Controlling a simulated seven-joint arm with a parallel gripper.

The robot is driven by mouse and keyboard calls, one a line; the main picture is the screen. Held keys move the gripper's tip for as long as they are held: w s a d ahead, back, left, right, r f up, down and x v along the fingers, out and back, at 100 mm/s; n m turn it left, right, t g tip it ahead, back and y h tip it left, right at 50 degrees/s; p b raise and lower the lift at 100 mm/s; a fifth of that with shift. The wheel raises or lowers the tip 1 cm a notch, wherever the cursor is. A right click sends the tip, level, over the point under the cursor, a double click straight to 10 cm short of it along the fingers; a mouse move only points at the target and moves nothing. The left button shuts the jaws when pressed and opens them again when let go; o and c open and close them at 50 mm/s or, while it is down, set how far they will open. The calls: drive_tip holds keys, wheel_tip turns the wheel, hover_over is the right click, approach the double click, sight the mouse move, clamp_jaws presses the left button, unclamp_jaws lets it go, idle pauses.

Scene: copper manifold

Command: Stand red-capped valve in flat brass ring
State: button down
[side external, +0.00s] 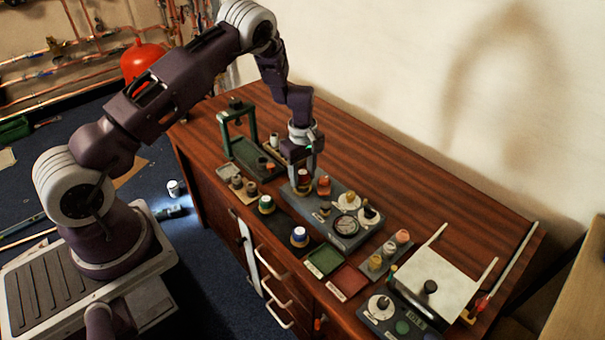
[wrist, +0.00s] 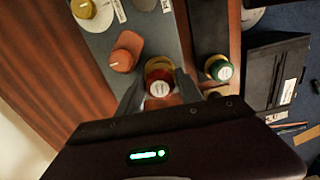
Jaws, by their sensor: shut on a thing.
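My gripper (wrist: 159,92) is shut on the red-capped valve (wrist: 159,83), which has a red rim and a pale labelled top. A brass-coloured rim (wrist: 158,63) shows just beyond the valve in the wrist view; I take it for the flat brass ring. Whether the valve is seated in it or just above it I cannot tell. In the side view my gripper (side external: 303,184) points down at the far left end of the grey panel (side external: 343,239), with the valve mostly hidden between the fingers.
An orange knob (wrist: 126,51) stands close beside the gripper on the panel. A gauge (side external: 346,227) and pale discs sit further along. A green-rimmed valve (side external: 266,204) and a blue-rimmed one (side external: 299,236) stand on the dark strip in front. The table behind the panel is clear.

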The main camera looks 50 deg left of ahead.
sight(302, 172)
drive_tip(key=shift+f, duration=0.35)
drive_tip(key=shift+f, duration=0.6)
idle(1.1)
drive_tip(key=c, duration=1.1)
unclamp_jaws()
drive_tip(key=shift+o, duration=0.2)
drive_tip(key=shift+r, duration=5.5)
